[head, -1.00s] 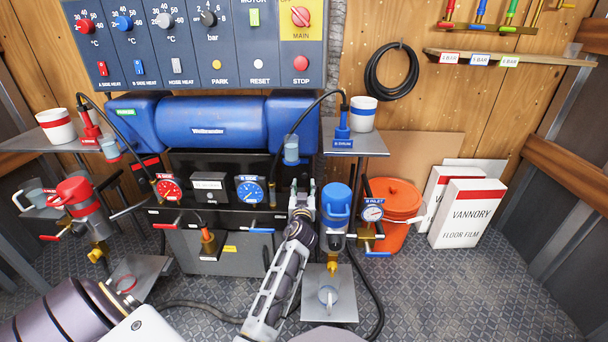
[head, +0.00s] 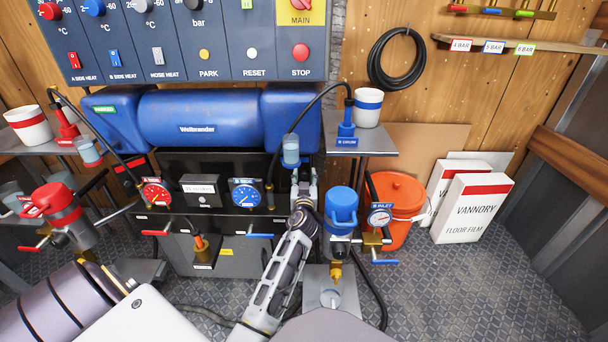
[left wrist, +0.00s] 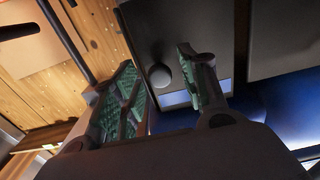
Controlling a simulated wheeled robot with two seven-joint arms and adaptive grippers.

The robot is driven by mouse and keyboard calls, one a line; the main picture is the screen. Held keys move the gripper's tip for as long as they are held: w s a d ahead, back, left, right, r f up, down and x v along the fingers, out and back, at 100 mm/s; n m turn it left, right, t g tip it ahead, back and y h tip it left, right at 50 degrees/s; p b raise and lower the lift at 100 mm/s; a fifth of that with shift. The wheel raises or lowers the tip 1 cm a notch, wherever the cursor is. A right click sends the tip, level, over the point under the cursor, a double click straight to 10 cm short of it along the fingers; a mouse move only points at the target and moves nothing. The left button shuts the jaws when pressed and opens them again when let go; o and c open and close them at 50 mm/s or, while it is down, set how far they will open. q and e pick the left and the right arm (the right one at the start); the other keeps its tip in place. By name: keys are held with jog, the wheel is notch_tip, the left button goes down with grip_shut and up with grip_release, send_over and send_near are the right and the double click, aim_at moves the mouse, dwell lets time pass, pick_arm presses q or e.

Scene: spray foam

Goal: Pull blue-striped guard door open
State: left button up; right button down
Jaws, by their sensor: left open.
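In the left wrist view, a dark panel with a round dark knob (left wrist: 160,75) and a blue stripe (left wrist: 175,98) faces my gripper; it looks like the blue-striped guard door. My left gripper (left wrist: 157,58) is open, and the knob shows between its two green-padded fingers. I see no contact, and the depth gap is unclear. In the head view the left gripper (head: 303,180) is upright at the right end of the black machine front, below the blue tank (head: 205,120). The door is mostly hidden there behind the gripper. My right gripper is not in view.
A shelf (head: 365,145) with a blue-banded cup (head: 368,107) is above right. A hose hangs just left. An orange bucket (head: 402,205) stands farther right.

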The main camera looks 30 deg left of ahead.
pick_arm(q)
jog(key=shift+w, duration=0.15)
jog(key=shift+a, duration=0.1)
grip_shut()
dwell(0.3)
